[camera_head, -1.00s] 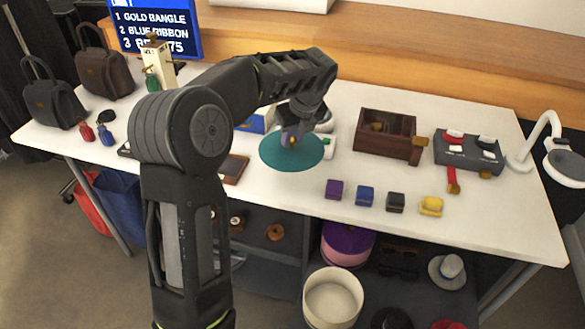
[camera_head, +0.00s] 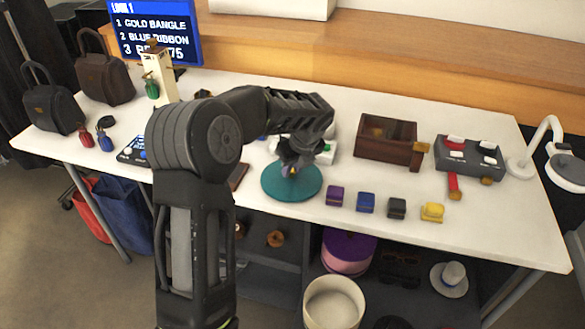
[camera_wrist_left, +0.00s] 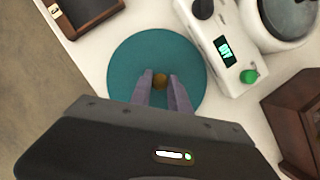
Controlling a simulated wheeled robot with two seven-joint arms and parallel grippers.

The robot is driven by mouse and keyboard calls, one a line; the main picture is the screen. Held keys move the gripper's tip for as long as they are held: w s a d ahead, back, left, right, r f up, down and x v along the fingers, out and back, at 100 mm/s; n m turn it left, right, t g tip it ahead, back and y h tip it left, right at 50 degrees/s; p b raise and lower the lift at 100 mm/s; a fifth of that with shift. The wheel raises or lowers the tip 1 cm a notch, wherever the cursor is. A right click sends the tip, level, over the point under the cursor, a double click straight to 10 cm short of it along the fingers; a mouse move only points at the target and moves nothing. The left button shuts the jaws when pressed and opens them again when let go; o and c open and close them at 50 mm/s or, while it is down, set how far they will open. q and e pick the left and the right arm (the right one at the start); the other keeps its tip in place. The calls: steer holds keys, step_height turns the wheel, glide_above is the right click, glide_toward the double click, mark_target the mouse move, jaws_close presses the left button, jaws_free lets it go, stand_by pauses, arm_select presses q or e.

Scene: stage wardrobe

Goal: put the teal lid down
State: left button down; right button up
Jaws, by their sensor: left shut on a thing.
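The teal lid (camera_head: 291,187) is a flat round disc with a small gold knob (camera_wrist_left: 160,80) at its middle. In the head view it is at the front middle of the white table, level and at or just above the top; I cannot tell whether it touches. My left gripper (camera_head: 291,170) comes down over it from above, shut on the knob. In the left wrist view the two fingers of the left gripper (camera_wrist_left: 160,86) stand on either side of the knob, and the lid (camera_wrist_left: 125,66) spreads out beneath them. My right gripper is not in view.
Small purple (camera_head: 335,196), blue (camera_head: 366,202), black (camera_head: 397,208) and yellow (camera_head: 432,212) boxes stand right of the lid. A white device with a green button (camera_wrist_left: 248,76) is close behind it. A wooden box (camera_head: 386,148) stands further right. The white table's front edge is near.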

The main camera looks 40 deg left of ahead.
arm_select(q)
steer(key=c, duration=1.2)
jaws_free()
steer(key=shift+c, duration=0.2)
steer(key=p+v, duration=0.1)
steer(key=v, duration=1.1)
